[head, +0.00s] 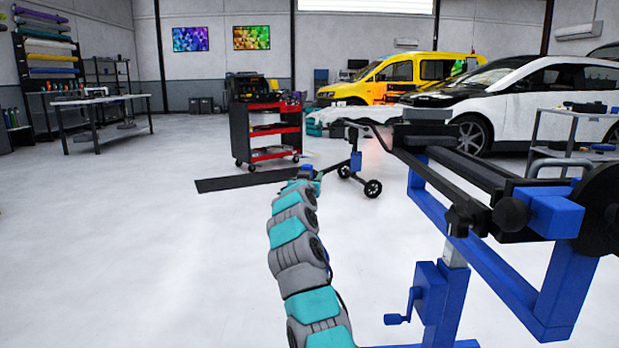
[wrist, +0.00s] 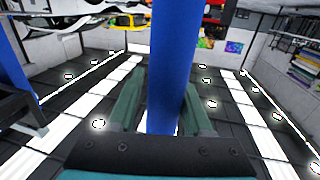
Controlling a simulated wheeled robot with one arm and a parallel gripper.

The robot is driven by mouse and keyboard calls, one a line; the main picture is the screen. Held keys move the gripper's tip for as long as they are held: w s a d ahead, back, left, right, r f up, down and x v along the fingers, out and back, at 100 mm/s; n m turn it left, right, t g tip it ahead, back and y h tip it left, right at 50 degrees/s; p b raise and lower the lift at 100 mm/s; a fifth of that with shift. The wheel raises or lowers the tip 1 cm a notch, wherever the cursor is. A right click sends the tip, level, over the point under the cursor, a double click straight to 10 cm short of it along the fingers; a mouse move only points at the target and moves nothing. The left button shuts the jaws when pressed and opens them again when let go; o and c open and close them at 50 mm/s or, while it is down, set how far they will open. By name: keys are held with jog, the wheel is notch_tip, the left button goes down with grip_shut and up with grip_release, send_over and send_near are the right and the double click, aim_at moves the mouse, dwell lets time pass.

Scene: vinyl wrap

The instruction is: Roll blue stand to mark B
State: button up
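The blue stand (head: 428,290) is on the right in the head view, with a blue frame, a hand crank and long black rails. A smaller blue post with black wheels (head: 372,188) stands near its far end; I cannot tell whether they are joined. My arm reaches forward to my gripper, whose fingers are not clear in the head view. In the wrist view, my gripper (wrist: 164,108) has its two green fingers closely on either side of a blue post (wrist: 173,65), seemingly shut on it. Mark B is not visible.
A red and black tool cart (head: 268,130) stands ahead. A dark strip (head: 243,180) lies on the floor before it. A white car (head: 530,100) and a yellow van (head: 400,75) are at the back right. The floor at left is clear, up to a worktable (head: 100,101).

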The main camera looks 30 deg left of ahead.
jog(key=shift+o, duration=1.3)
jog(key=b+v, duration=0.4)
jog(key=v, duration=0.3)
jog(key=shift+s, duration=0.4)
jog(key=shift+d, duration=0.15)
